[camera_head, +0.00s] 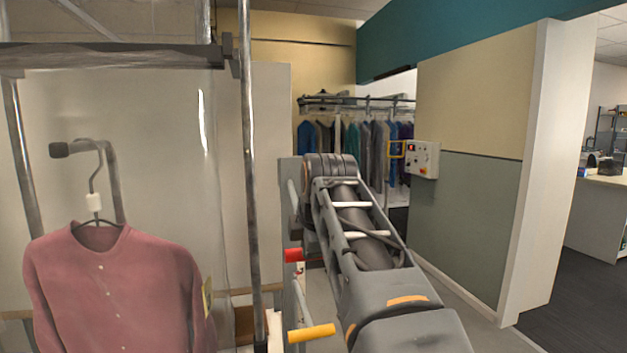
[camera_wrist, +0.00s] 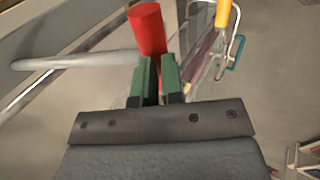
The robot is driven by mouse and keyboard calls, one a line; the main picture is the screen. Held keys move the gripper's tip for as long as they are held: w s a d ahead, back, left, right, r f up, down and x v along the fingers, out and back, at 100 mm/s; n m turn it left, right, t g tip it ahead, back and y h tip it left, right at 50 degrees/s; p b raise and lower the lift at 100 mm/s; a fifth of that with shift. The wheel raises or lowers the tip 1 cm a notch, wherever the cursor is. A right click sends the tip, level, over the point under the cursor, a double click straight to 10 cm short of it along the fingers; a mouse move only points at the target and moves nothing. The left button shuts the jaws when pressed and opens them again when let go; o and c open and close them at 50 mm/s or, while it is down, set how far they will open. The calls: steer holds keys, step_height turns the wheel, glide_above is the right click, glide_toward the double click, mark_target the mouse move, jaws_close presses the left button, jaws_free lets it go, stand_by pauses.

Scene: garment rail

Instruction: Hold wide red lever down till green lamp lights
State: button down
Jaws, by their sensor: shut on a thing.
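The wide red lever's grip (camera_head: 293,255) shows in the head view left of my arm; its red cylinder (camera_wrist: 147,28) also shows in the wrist view. My gripper (camera_wrist: 157,60) has two green fingers close together at the lower end of the red cylinder, which they partly cover. My gripper is shut on the red lever, though the exact contact is hard to see. In the head view my arm hides the gripper. A control box (camera_head: 422,158) with small coloured parts is on the right wall; I cannot make out a lit green lamp.
A yellow handle (camera_head: 312,333) is in front of the red grip and shows at the top of the wrist view (camera_wrist: 223,12). A pink shirt (camera_head: 105,285) hangs on a hook at the left. Metal posts (camera_head: 250,150) stand nearby. A clothes rail (camera_head: 360,101) is behind.

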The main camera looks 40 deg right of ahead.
steer(key=shift+w+f, duration=0.1)
steer(key=shift+f, duration=0.5)
steer(key=p+v, duration=0.4)
steer(key=v, duration=1.1)
steer(key=w+a+f+m+g+y, duration=0.1)
steer(key=w+a+f+m, duration=0.2)
steer(key=f, duration=0.6)
steer(key=w+a+f+m+y, duration=0.1)
steer(key=a+f+m, duration=0.25)
steer(key=f, duration=0.45)
steer(key=s+a+f+m, duration=0.2)
steer(key=f+m, duration=0.1)
steer(key=f, duration=0.5)
steer(key=s+a+f+m+g+p, duration=0.1)
steer(key=s+a+f+m, duration=0.1)
steer(key=f, duration=0.6)
steer(key=shift+s+a+m+g, duration=0.35)
steer(key=shift+a+m, duration=0.35)
steer(key=shift+m, duration=0.45)
